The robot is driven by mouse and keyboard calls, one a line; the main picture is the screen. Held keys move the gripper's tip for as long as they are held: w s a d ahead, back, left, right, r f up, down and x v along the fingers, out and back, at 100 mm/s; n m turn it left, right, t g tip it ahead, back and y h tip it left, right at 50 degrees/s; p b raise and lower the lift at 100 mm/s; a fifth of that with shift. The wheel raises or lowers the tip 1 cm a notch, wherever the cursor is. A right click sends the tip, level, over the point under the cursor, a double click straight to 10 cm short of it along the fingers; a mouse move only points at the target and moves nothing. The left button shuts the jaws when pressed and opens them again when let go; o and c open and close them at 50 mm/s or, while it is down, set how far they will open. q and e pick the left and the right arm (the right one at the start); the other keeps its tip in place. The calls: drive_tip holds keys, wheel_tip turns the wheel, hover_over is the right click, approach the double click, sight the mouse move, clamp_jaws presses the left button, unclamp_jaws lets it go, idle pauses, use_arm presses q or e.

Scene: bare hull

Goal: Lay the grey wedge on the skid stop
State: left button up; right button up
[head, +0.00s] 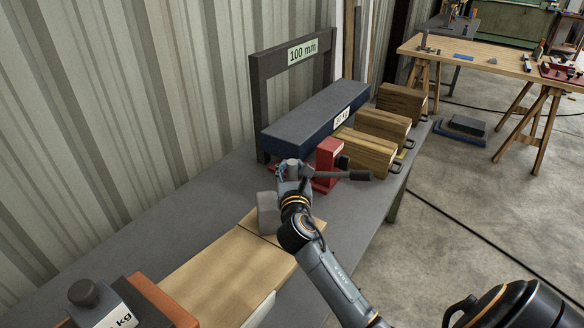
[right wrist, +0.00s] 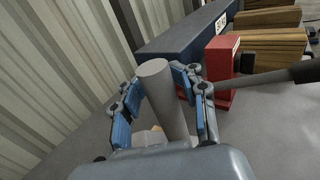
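The grey wedge (head: 268,213) shows left of my right gripper (head: 291,170) in the head view, at the far end of the pale wooden boards (head: 215,272). A grey round post (right wrist: 160,85) rises between the blue-padded fingers of my right gripper (right wrist: 157,88) in the right wrist view. Both fingertips lie against its sides, so the gripper looks shut on it. A light grey body shows low behind the post, mostly hidden by the gripper. I cannot tell whether the wedge touches the boards. I cannot pick out the skid stop for certain. My left gripper is out of view.
A red block (head: 328,158) with a dark lever stands just beyond the gripper. An orange block (head: 160,300) with a grey weight is near left.

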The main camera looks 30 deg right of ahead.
drive_tip(key=shift+o, duration=0.2)
drive_tip(key=shift+r, duration=0.1)
drive_tip(key=v, duration=1.2)
drive_tip(key=shift+b, duration=0.3)
